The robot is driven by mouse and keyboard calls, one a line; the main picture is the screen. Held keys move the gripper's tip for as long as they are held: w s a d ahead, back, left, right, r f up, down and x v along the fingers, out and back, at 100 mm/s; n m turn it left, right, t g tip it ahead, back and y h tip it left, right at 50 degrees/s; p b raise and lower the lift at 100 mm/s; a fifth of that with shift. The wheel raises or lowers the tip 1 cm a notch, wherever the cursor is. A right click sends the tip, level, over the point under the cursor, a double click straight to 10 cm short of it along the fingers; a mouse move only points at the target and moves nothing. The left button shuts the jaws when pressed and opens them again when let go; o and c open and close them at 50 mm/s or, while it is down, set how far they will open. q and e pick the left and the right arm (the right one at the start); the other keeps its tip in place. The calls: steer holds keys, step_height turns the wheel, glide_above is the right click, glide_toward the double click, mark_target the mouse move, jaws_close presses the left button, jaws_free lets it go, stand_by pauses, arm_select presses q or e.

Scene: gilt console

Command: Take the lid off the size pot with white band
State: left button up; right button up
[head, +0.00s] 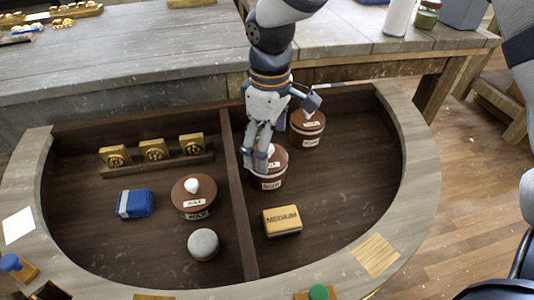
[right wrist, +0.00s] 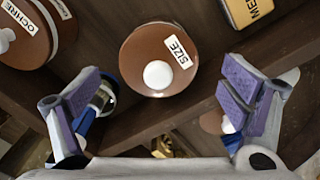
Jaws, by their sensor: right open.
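The size pot (head: 269,183) stands in the right compartment of the dark tray. Its brown lid (right wrist: 140,45) has a round white knob (right wrist: 158,74) and a SIZE label, and lies on the pot. A pale band shows on the pot's side in the head view, partly hidden. My right gripper (head: 262,160) comes down from the top of the head view over this pot. In the right wrist view its two purple-padded fingers are spread apart, with the knob ahead between them and not gripped. My left gripper is not in view.
The ochre pot (head: 308,130) stands just behind and to the right. A yellow MEDIUM block (head: 282,220) lies in front. Left of the divider (head: 236,200) are the wax pot (head: 193,187), a blue bundle (head: 134,203), a grey round object (head: 203,244) and gold blocks (head: 153,149).

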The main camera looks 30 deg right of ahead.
steer(key=shift+w+f, duration=0.1)
steer(key=shift+f, duration=0.75)
jaws_close()
steer(key=shift+r, duration=0.15)
